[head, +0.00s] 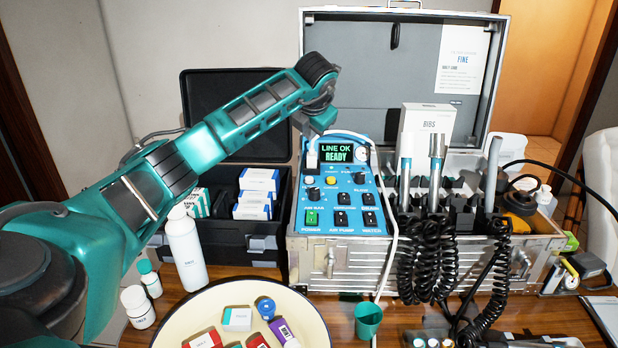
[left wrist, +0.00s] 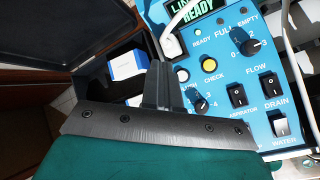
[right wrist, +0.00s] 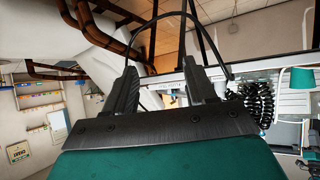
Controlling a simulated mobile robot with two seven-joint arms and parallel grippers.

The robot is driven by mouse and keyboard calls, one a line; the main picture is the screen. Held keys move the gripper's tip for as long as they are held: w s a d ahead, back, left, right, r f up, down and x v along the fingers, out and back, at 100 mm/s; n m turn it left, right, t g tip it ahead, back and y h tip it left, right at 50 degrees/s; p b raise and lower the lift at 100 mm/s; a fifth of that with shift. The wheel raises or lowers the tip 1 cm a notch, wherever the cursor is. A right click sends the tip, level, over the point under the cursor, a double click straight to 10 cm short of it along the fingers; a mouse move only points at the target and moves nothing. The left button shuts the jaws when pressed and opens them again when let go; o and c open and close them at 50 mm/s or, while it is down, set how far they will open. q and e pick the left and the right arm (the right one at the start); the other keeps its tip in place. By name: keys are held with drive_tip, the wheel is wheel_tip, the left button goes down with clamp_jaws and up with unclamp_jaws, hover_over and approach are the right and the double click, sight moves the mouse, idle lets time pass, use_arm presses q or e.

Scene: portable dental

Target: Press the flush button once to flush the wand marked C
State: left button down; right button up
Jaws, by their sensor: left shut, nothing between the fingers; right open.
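The blue control panel (head: 343,222) stands in the silver case, with a green-lit display (head: 337,153) reading "LINE OK READY". It carries knobs, rocker switches and a round yellow part (left wrist: 209,62) by the word "CHECK". Several wands stand upright in the case, one at the left (head: 405,167) and one in the middle (head: 437,158); no letter C is legible. My left gripper (head: 312,160) is shut and empty at the panel's upper left; its fingers (left wrist: 160,66) also show in the left wrist view. My right gripper (right wrist: 160,80) is open and empty, away from the panel.
A white hose (head: 390,230) runs down the panel's right side. Black coiled cords (head: 438,260) hang in front of the case. A black open case (head: 262,238) with boxes stands left. A round tray (head: 318,330), a white bottle (head: 185,250) and a green cup (head: 368,320) stand in front.

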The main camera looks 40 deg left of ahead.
use_arm(q)
drive_tip(key=b, duration=0.6)
hover_over(310, 180)
wheel_tip(310, 180, down, 8)
drive_tip(key=shift+r, duration=0.15)
drive_tip(key=shift+a+f+b, duration=0.1)
drive_tip(key=shift+f+b, duration=0.35)
drive_tip(key=shift+f, duration=0.05)
drive_tip(key=shift+w+f, duration=0.1)
use_arm(e)
drive_tip(key=shift+y, duration=0.4)
drive_tip(key=a+f, duration=0.1)
drive_tip(key=w+a+f, duration=0.1)
drive_tip(key=f, duration=0.1)
drive_tip(key=shift+w+f, duration=0.1)
drive_tip(key=shift+f, duration=0.15)
drive_tip(key=shift+f, duration=0.1)
use_arm(q)
drive_tip(key=shift+f, duration=0.1)
drive_tip(key=shift+f, duration=0.3)
use_arm(e)
drive_tip(key=shift+f, duration=0.1)
